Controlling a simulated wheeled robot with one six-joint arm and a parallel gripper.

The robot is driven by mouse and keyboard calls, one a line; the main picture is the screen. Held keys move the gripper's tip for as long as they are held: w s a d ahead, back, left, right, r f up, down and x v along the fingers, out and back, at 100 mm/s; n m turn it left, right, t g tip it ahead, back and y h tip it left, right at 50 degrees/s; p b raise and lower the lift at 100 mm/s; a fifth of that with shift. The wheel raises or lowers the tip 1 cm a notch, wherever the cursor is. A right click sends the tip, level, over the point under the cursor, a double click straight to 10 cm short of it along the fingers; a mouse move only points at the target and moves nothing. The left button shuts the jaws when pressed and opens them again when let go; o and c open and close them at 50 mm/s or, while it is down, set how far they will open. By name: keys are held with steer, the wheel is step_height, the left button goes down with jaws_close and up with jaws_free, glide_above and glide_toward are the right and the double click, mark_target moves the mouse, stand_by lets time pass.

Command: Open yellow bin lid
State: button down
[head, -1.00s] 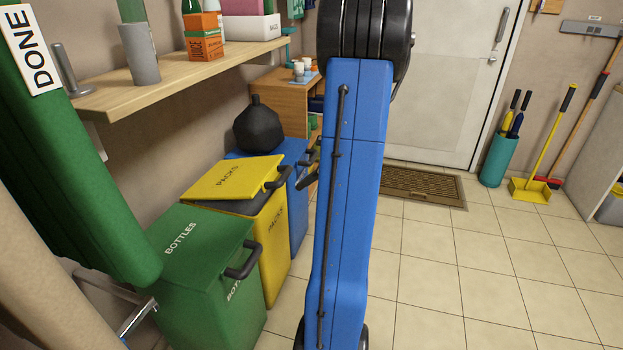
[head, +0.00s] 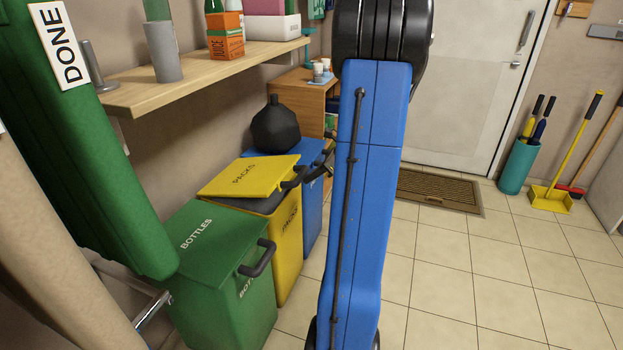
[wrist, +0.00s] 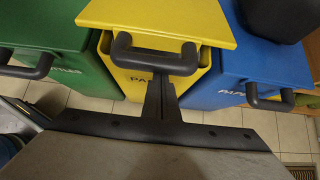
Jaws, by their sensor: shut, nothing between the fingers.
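The yellow bin (head: 288,240) stands between the green and blue bins. Its yellow lid (head: 245,176), marked PACKS, sits tilted, with a dark gap under its near side in the head view. The lid's black loop handle (head: 296,178) is on the front edge; it also shows in the wrist view (wrist: 155,63). My gripper (wrist: 159,82) is shut and empty. Its fingertips are at the handle's bar in the wrist view, close below or against it; contact cannot be told. In the head view my blue arm hides most of the gripper.
The green BOTTLES bin (head: 215,260) and the blue bin (head: 314,215) stand close on either side. A black faceted bag (head: 276,127) sits on the blue bin. A wooden shelf (head: 190,85) hangs above.

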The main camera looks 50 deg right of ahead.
steer(key=w+a+r+g, duration=0.1)
steer(key=w+a+r, duration=0.1)
steer(key=w+r, duration=0.3)
steer(key=w+a+r+g+h, duration=0.1)
steer(key=w+r, duration=0.4)
steer(key=r, duration=0.6)
steer(key=w+a+r+g, duration=0.2)
steer(key=w+r, duration=0.3)
steer(key=r, duration=0.3)
steer(key=shift+w+a+r+h, duration=0.2)
steer(key=shift+a+r+h, duration=0.15)
steer(key=shift+a, duration=0.35)
steer(key=shift+s, duration=0.1)
